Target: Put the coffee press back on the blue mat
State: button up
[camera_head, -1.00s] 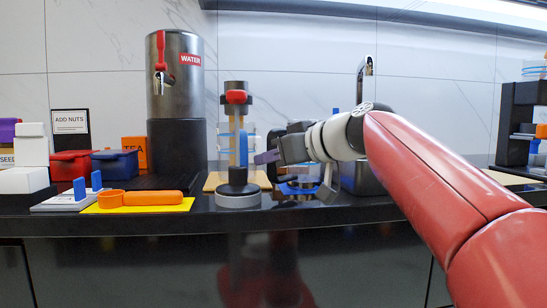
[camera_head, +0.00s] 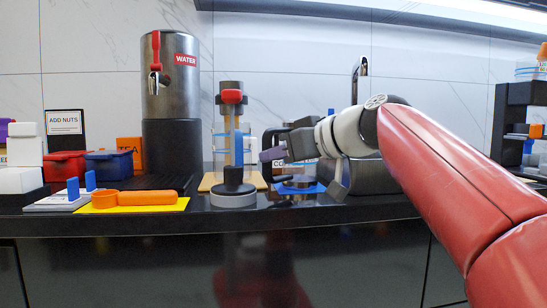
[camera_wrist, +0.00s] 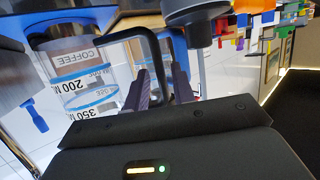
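The coffee press (camera_wrist: 85,85) is a clear vessel with blue rings, a COFFEE label and a black handle (camera_wrist: 148,42). In the head view the coffee press (camera_head: 281,164) stands at the blue mat (camera_head: 317,188), partly hidden by my gripper. The wrist view shows the blue mat (camera_wrist: 72,22) at its base; exact contact is unclear. My gripper (camera_head: 268,155) is at the handle side of the press. In the wrist view the purple fingers of my gripper (camera_wrist: 162,88) are apart, with the handle between them and gaps showing.
A dark-based press-like device (camera_head: 233,190) stands left of my gripper. An orange scoop (camera_head: 145,198) lies on a yellow mat (camera_head: 180,206). The water dispenser (camera_head: 171,95) stands behind. A dark machine (camera_head: 507,125) is at the right. The counter's front strip is clear.

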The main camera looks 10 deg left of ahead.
jog(key=shift+v, duration=1.6)
jog(key=o, duration=0.6)
jog(key=shift+c, duration=0.2)
jog(key=s+d+r+p, duration=0.2)
jog(key=d+r+p, duration=0.1)
jog(key=d+r, duration=0.1)
jog(key=shift+s+r, duration=0.35)
jog(key=shift+r, duration=0.45)
jog(key=shift+f, duration=0.1)
